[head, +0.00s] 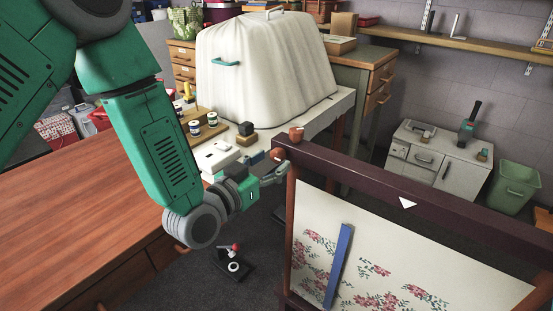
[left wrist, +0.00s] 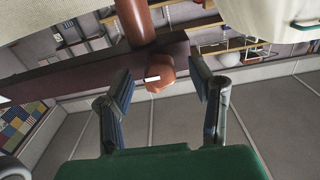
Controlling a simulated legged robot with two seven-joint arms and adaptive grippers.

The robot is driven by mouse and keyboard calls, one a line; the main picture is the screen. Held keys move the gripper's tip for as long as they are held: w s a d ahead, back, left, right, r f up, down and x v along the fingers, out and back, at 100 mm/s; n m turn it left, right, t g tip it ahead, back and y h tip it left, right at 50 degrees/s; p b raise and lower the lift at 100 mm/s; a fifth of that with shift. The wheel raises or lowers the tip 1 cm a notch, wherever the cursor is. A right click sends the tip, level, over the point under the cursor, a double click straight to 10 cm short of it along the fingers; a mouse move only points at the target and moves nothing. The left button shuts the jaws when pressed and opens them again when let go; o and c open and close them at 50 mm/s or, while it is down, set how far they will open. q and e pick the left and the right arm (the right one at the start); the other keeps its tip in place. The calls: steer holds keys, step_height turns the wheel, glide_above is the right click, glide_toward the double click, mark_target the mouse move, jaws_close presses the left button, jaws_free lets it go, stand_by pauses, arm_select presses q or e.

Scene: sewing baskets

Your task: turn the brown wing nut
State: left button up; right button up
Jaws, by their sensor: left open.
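The brown wing nut (head: 277,154) is on the left end of the dark wooden frame's top rail (head: 400,190), beside the top of a reddish-brown post (head: 296,134). My left gripper (head: 270,167) is at this end of the frame, with its fingers pointing at the nut. In the left wrist view, the wing nut (left wrist: 160,78) shows between the two open blue-grey fingers (left wrist: 160,84), with a visible gap on each side. It carries a small white mark. The round post (left wrist: 135,18) stands just beyond it. My right gripper is not in view.
The frame holds floral fabric (head: 375,275) with a blue strip (head: 339,265) on it. A white covered shape (head: 265,65) stands on the table behind. A wooden table (head: 90,210) is at left. A green bin (head: 516,186) and grey cabinet (head: 438,160) stand at right.

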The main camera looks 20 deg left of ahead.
arm_select(q)
steer(key=v, duration=0.9)
steer(key=shift+s+a, duration=0.15)
steer(key=shift+s, duration=0.1)
steer(key=shift+f, duration=0.1)
steer(key=s+a+f+g+y, duration=0.1)
steer(key=s+f+g, duration=0.2)
steer(key=f, duration=0.3)
steer(key=s+a+f+n+g+y, duration=0.1)
steer(key=s+f+g, duration=0.2)
steer(key=f, duration=0.4)
steer(key=s+f+g+y, duration=0.1)
steer(key=s+f+g, duration=0.2)
steer(key=f, duration=0.3)
steer(key=s+a+f+n+g+y, duration=0.1)
steer(key=s+a+f+g, duration=0.1)
steer(key=s, duration=0.6)
steer(key=s+a+f+n+g+y, duration=0.1)
steer(key=s+a+f+g+y, duration=0.1)
steer(key=s+f+g, duration=0.3)
steer(key=s+a+f, duration=0.1)
steer(key=s+f, duration=0.1)
steer(key=s, duration=0.1)
steer(key=shift+n, duration=0.3)
steer(key=shift+s+a+f, duration=0.1)
